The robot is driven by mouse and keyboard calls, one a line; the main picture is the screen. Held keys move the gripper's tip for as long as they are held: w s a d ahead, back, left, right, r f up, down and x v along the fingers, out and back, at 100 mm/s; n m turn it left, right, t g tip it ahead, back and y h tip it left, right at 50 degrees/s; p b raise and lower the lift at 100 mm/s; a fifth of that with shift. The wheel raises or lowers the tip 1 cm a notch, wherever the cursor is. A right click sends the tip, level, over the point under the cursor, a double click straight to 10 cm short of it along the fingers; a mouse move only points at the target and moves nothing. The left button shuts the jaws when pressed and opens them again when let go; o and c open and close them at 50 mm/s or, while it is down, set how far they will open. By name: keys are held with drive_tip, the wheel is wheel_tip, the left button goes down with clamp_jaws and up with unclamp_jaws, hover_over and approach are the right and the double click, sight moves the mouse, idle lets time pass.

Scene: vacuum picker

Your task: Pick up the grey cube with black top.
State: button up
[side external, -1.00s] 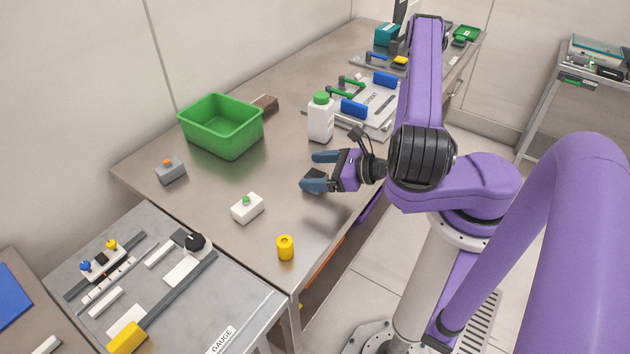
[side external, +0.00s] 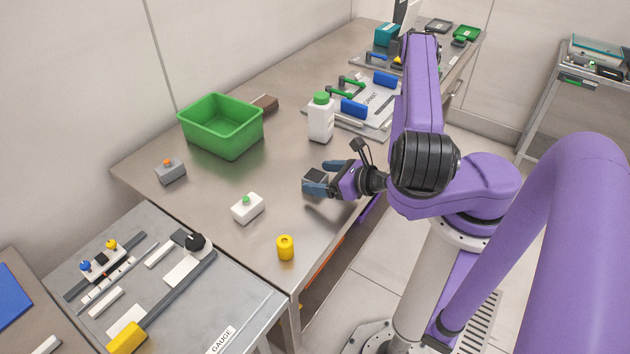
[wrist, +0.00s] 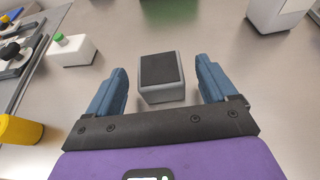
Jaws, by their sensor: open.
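The grey cube with black top (wrist: 162,74) stands upright on the metal table in the wrist view, between the two blue fingers of my gripper (wrist: 161,88). A gap shows between the cube and each finger. In the side external view the cube (side external: 314,175) is partly hidden by the near finger of my gripper (side external: 326,178). My gripper is open and low over the table, around the near part of the cube.
A white box with a green button (side external: 247,208) and a yellow cylinder (side external: 285,248) stand to the left and front. A white bottle with green cap (side external: 321,120) stands behind. A green bin (side external: 222,138) sits farther left. The table around the cube is clear.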

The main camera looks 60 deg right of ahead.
sight(308, 176)
drive_tip(key=shift+x, duration=2.45)
drive_tip(key=c, duration=1.1)
